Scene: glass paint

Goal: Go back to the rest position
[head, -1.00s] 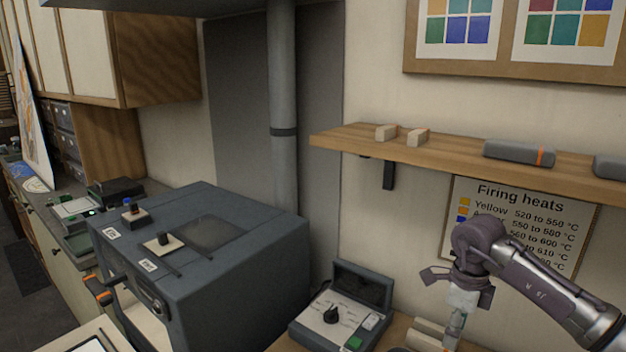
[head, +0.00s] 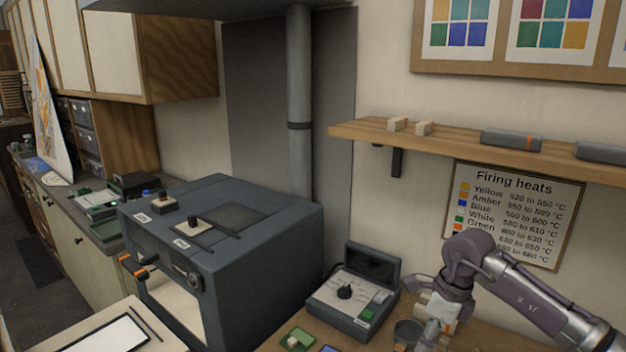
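My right arm comes in from the right, with its wrist bent down over the bench. Its gripper (head: 431,343) points down near the bottom edge, beside a dark round cup (head: 407,331). The fingertips are small and partly cut off, so I cannot tell whether they are open or shut, or whether they hold anything. My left gripper is not in view.
A dark kiln (head: 245,265) with an orange-tipped handle stands left of centre. A control box (head: 350,318) with a raised lid is just left of my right gripper. A wooden shelf (head: 365,133) juts from the wall above. A green tile (head: 296,339) lies at the front.

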